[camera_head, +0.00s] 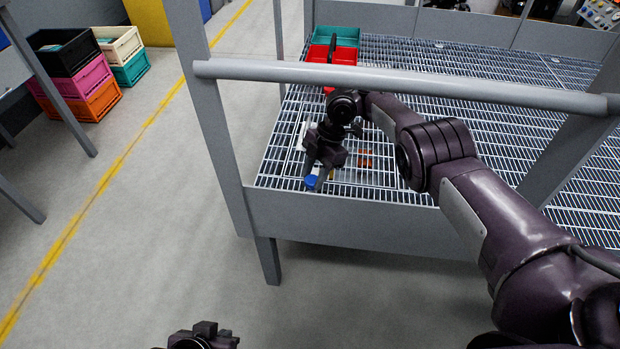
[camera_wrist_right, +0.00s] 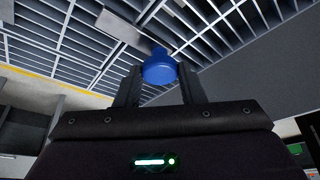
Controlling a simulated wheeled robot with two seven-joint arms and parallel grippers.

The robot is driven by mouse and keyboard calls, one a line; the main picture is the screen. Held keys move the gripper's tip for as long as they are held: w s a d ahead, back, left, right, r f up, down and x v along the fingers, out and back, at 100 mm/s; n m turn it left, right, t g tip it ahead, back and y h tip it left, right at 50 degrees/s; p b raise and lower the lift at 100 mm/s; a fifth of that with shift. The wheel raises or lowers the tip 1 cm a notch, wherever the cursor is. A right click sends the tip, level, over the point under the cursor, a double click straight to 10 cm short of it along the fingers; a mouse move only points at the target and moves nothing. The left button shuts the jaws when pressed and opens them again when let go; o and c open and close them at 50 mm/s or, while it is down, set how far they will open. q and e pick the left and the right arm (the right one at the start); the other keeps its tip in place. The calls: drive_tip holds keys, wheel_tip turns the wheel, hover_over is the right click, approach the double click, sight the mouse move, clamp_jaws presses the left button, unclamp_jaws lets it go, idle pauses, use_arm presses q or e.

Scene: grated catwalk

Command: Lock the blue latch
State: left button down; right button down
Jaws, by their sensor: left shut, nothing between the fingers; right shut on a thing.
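The blue latch (camera_head: 313,181) shows as a small blue knob near the front edge of the grated catwalk (camera_head: 400,195). In the right wrist view the blue latch (camera_wrist_right: 159,68) is a round blue cap between the two fingers. My right gripper (camera_head: 318,172) reaches under the grey rail and points down at the latch. It is shut on it, and its fingers (camera_wrist_right: 160,85) stand on both sides of the cap. My left gripper (camera_head: 205,335) is low at the bottom edge of the head view, well away from the catwalk. Its fingertips look close together and empty.
Grey posts (camera_head: 205,100) stand at the catwalk's side. A red bin (camera_head: 330,55) and a teal bin (camera_head: 345,36) sit on the grating at the back. Stacked crates (camera_head: 75,80) stand on the floor at left.

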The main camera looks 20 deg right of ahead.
idle(0.4)
drive_tip(key=c, duration=0.9)
unclamp_jaws()
drive_tip(key=shift+c, duration=0.2)
